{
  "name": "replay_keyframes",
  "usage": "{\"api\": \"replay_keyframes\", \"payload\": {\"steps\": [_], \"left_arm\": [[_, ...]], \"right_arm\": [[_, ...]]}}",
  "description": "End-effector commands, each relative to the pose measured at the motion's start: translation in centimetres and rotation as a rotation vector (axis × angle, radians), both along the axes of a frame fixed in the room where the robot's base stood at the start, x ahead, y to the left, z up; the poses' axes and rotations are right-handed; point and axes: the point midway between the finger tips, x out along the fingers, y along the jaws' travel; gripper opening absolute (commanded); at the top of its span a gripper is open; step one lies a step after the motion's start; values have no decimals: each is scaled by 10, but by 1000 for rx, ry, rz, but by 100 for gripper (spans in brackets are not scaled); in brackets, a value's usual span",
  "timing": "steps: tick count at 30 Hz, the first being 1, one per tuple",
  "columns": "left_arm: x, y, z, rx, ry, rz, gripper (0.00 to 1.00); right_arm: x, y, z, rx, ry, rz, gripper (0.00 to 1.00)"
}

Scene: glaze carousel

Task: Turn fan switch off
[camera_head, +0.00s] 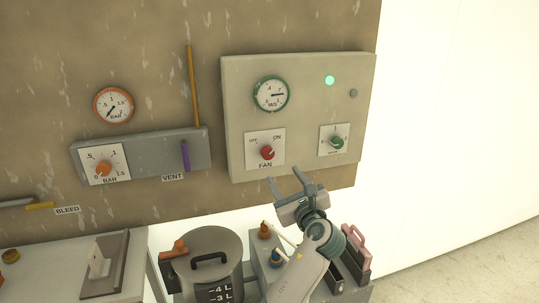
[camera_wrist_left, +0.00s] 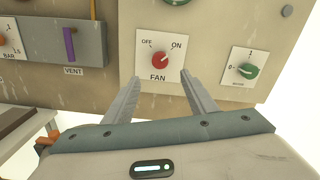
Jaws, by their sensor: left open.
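The fan switch is a red knob (camera_head: 267,153) on a white plate marked OFF and ON, with FAN below, on the beige wall panel (camera_head: 235,100). In the left wrist view the fan knob (camera_wrist_left: 159,57) has its pale pointer tilted up and right, toward ON. My left gripper (camera_head: 283,174) is below and slightly right of the knob, apart from it. Its two fingers are open and empty; in the wrist view the left gripper (camera_wrist_left: 160,75) has its tips on either side of and below the knob. My right gripper is not in view.
A green knob (camera_head: 337,142) sits right of the fan plate. Above are a green-rimmed gauge (camera_head: 271,93) and a lit green lamp (camera_head: 330,80). The vent box with a purple lever (camera_head: 185,156) is at left. A grey lidded pot (camera_head: 205,245) and pink-handled item (camera_head: 355,240) stand below.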

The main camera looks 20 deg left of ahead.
Motion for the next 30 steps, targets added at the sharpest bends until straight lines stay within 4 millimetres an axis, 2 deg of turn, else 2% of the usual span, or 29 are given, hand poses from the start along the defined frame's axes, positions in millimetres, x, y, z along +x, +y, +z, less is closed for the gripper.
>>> {"api": "replay_keyframes", "payload": {"steps": [21, 30], "left_arm": [[102, 70, 2, 2, 2, 1, 52], [121, 82, 0, -1, 1, 1, 52]], "right_arm": [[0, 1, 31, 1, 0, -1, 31], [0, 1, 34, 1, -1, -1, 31]]}}
